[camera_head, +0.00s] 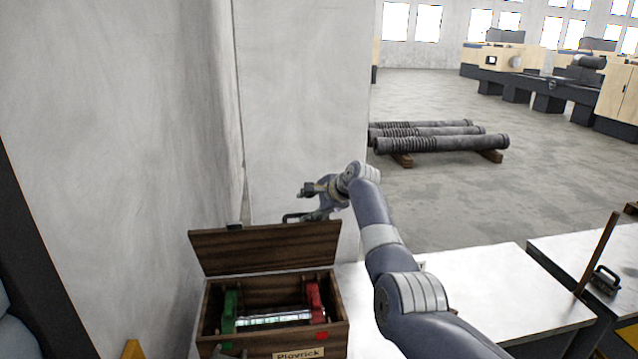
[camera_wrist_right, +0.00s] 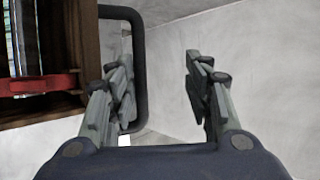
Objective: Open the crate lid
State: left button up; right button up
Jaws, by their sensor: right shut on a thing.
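The wooden crate (camera_head: 275,343) stands at the lower middle of the head view, with a label reading "Plovrick" on its front. Its brown lid (camera_head: 265,248) is raised and stands tilted up at the crate's back edge. The crate's inside shows. A dark lid handle (camera_head: 293,218) sticks up behind the lid's top edge. It also shows in the right wrist view as a dark loop (camera_wrist_right: 140,70). My right gripper (camera_head: 318,205) is at this handle, behind the lid. In the wrist view its fingers (camera_wrist_right: 160,75) are on either side of the loop's bar.
Inside the crate are a green part (camera_head: 230,308), a red part (camera_head: 314,300) and a pale bar between them. A white table (camera_head: 480,290) lies to the right. A concrete wall (camera_head: 120,170) rises close on the left. Dark pipes (camera_head: 440,143) lie on the floor beyond.

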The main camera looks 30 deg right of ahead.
notch_tip(320, 180, up, 7)
jog(key=d+t, duration=0.1)
jog(key=d, duration=0.2)
pick_arm(q)
jog(key=shift+s+r, duration=0.1)
jog(key=shift+s, duration=0.25)
pick_arm(e)
jog(key=a+v, duration=0.1)
jog(key=v, duration=1.3)
jog(key=shift+s, duration=0.25)
